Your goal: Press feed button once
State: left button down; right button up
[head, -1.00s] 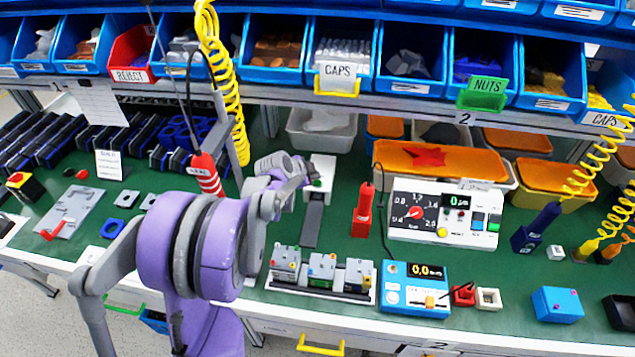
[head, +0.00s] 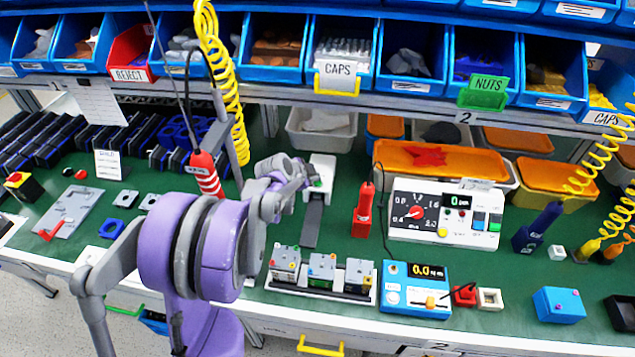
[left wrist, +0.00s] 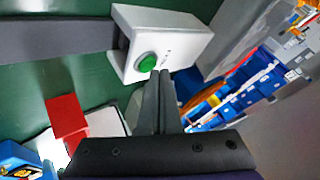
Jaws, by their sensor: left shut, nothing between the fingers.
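A white feeder box (head: 323,168) stands on the green bench at the end of a dark grey strip (head: 312,222). In the left wrist view the box (left wrist: 190,38) carries a round green button (left wrist: 147,63) on its face. My left gripper (head: 305,178) is at the box in the head view, with its tips hard to make out there. In the left wrist view the shut, empty fingers (left wrist: 160,78) point at the box, their tips just beside the green button. I cannot tell whether they touch it. My right gripper is not in view.
A red upright tool (head: 364,210) and a white panel with a dial (head: 445,214) stand to the right. A rack of small modules (head: 321,272) and a blue meter (head: 414,289) lie in front. A red-striped hanging tool (head: 206,175) is close to my arm.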

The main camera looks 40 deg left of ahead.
aim_at(314, 184)
pick_arm(q)
jog(key=shift+f+b, duration=0.3)
jog(key=shift+f, duration=0.15)
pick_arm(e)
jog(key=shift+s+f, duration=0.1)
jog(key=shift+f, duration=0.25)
pick_arm(q)
jog(key=shift+r, duration=0.1)
jog(key=shift+r+p, duration=0.55)
jog(key=shift+r, duration=0.2)
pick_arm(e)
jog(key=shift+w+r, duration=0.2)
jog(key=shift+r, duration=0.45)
pick_arm(q)
jog(key=shift+r+p, duration=1.55)
jog(key=shift+r, duration=1.05)
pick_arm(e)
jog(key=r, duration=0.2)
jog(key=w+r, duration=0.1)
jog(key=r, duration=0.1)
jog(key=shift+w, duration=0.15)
pick_arm(q)
jog(key=shift+f, duration=0.1)
jog(key=shift+d, duration=0.1)
